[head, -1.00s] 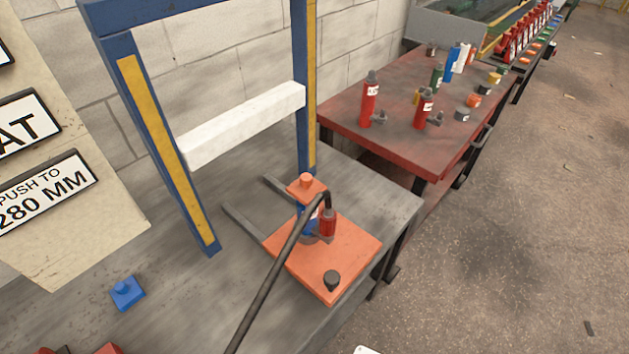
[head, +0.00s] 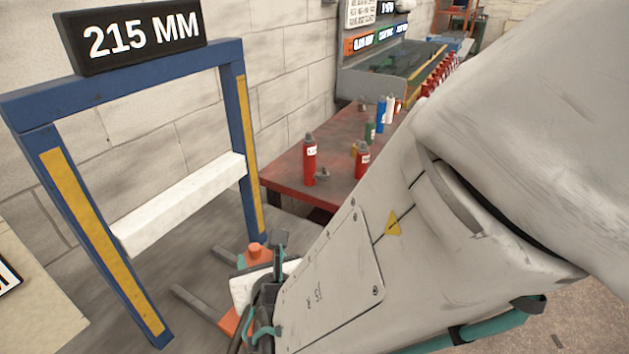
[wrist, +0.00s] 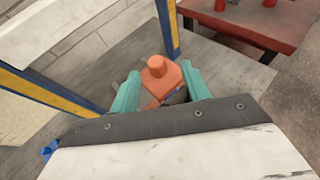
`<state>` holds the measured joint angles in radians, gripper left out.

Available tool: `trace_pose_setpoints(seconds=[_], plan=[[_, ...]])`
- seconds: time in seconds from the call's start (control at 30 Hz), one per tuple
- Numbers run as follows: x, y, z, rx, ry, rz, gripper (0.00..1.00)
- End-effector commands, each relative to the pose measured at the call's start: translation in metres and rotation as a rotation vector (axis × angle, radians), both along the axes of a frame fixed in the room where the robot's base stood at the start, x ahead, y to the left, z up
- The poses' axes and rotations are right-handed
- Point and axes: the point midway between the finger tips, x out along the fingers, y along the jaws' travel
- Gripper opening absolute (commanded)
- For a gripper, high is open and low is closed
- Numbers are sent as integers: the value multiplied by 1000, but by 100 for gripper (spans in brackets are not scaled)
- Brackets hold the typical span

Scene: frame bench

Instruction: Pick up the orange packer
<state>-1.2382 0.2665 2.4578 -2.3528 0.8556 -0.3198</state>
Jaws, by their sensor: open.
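The orange packer (wrist: 160,80), a square block with a round knob on top, shows between my gripper's teal fingers in the wrist view. In the head view the packer (head: 255,251) shows just left of my wrist, its lower part hidden. My gripper (wrist: 160,70) is open, with one finger on each side of the packer. I cannot tell whether either finger touches it. What the packer rests on is mostly hidden by my gripper.
A blue frame (head: 242,130) with a white crossbar (head: 180,205) and a 215 MM sign (head: 145,38) stands left of the packer. A small blue block (wrist: 48,148) lies at lower left. Behind is a red table (head: 285,172) with several bottles.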

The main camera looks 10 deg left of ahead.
Motion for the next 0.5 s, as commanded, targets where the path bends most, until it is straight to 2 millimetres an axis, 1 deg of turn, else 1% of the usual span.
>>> trace_pose_setpoints(seconds=[0.33, 0.5], plan=[[35, 29, -16, 1, 1, -6, 47], [43, 36, -20, 2, 0, -5, 47]])
